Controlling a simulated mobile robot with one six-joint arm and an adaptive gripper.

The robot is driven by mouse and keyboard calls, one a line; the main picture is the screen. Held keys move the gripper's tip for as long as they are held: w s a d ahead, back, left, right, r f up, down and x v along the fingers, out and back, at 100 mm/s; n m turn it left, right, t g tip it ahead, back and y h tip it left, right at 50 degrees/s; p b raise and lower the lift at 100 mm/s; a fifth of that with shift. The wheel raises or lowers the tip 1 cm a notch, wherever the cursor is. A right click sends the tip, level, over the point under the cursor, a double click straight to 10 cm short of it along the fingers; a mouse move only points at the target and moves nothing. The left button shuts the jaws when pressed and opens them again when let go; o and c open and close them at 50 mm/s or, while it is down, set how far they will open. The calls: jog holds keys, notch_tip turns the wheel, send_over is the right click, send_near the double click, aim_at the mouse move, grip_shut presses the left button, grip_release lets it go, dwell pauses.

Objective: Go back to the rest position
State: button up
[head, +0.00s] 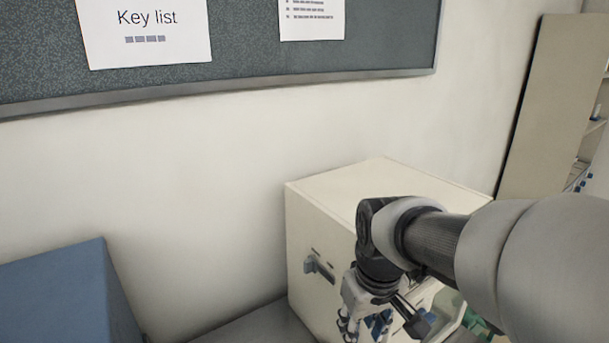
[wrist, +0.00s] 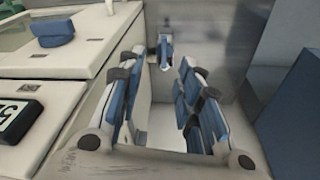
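My gripper (wrist: 158,85) points downward in the wrist view, its two blue-padded fingers spread apart with nothing between them. In the head view my gripper (head: 365,318) hangs in front of the cream muffle furnace (head: 318,225), toward its lower front. The furnace also fills the left of the wrist view (wrist: 90,55). A handle or latch (head: 320,266) sticks out from the furnace's front face. In the wrist view a small grey and blue part (wrist: 165,52) shows beyond the fingertips, apart from them. My arm hides the furnace's right part.
A blue box-like block (head: 60,295) stands at the lower left, with a grey surface (head: 262,326) between it and the furnace. A wall with a notice board (head: 270,45) is behind. A tall beige panel (head: 550,105) stands at the right.

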jog(key=s+d+r+m+t, duration=0.1)
jog(key=s+d+m, duration=0.1)
jog(key=s, duration=0.6)
jog(key=s+d+r+m+t, duration=0.1)
jog(key=s+d, duration=0.1)
jog(key=s, duration=0.6)
jog(key=shift+s+r+m+t, duration=0.3)
jog(key=shift+s+m, duration=0.1)
jog(key=shift+c, duration=0.5)
dwell(1.4)
